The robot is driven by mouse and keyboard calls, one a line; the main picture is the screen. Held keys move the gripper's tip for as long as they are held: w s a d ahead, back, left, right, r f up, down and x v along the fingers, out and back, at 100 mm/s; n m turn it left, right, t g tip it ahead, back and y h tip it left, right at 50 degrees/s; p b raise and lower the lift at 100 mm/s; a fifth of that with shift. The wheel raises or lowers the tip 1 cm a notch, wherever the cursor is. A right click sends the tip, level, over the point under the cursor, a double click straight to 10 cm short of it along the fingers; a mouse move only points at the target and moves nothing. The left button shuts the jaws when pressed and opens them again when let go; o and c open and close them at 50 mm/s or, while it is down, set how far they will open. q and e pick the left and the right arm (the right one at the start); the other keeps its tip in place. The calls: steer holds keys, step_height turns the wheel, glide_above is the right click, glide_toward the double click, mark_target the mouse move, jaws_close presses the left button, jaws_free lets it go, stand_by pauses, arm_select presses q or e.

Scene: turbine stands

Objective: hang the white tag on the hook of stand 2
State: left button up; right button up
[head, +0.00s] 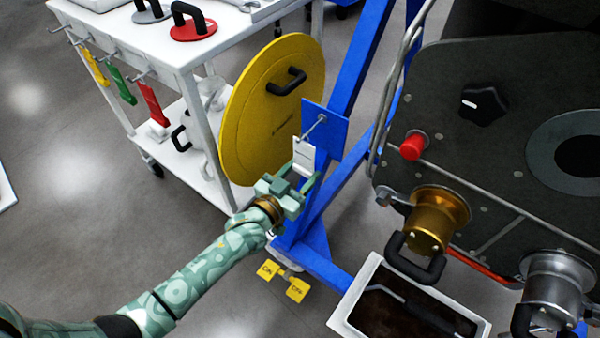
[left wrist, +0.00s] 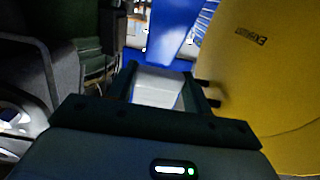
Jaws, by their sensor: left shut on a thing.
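The white tag (head: 304,156) is in my left gripper (head: 302,179), which is shut on its lower part. The tag is upright in front of the blue plate (head: 333,130) of the blue stand (head: 350,80). A thin metal hook (head: 316,124) sticks out from the plate, and the tag's top is close to it; I cannot tell whether they touch. In the left wrist view the white tag (left wrist: 157,88) shows between the fingers, with the blue stand (left wrist: 172,30) beyond. No stand number is readable. My right gripper is not in view.
A large yellow disc (head: 255,130) stands just left of the plate. A white cart (head: 130,50) with red, green and yellow tags on hooks is at the left. A dark machine panel (head: 500,140) fills the right, above a white tray (head: 345,310).

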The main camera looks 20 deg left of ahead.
arm_select(q)
steer(key=shift+w, duration=0.1)
stand_by(0.3)
steer(key=o, duration=1.6)
steer(key=shift+p+v, duration=0.6)
steer(key=shift+v, duration=0.25)
steer(key=p+v, duration=0.2)
steer(key=v, duration=0.2)
steer(key=shift+r, duration=0.1)
steer(key=shift+s+a, duration=0.1)
steer(key=shift+s, duration=0.55)
